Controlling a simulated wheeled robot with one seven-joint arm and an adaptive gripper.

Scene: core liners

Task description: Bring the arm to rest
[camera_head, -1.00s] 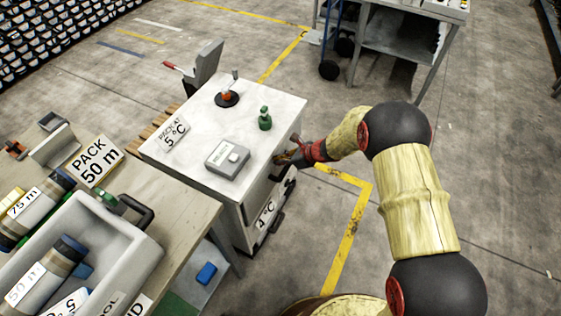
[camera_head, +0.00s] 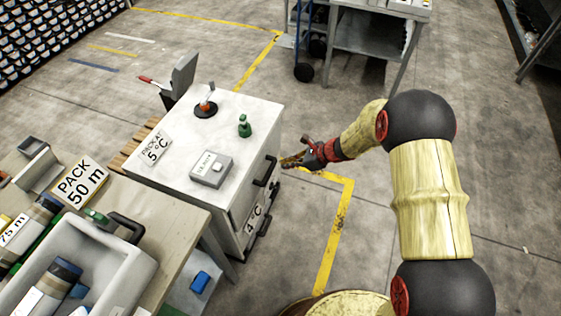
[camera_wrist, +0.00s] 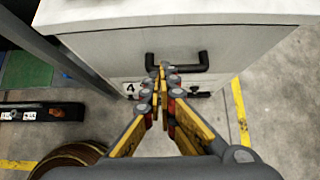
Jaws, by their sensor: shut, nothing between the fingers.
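My gripper (camera_head: 290,161) is at the end of my arm, just off the right side of the white cabinet (camera_head: 176,186). In the wrist view its fingers (camera_wrist: 163,72) are closed together with nothing between them. They point toward the cabinet front, which carries a dark handle (camera_wrist: 196,65) and a "4 °C" label (camera_head: 253,219). A gap shows between the gripper and the cabinet in the head view. The cabinet door appears shut.
On the cabinet top are a grey box (camera_head: 211,169), a green bottle (camera_head: 244,127) and a "PACK AT 5 °C" sign (camera_head: 155,147). A bench (camera_head: 165,217) with a grey tray (camera_head: 130,272) stands at left. The floor on the right is open.

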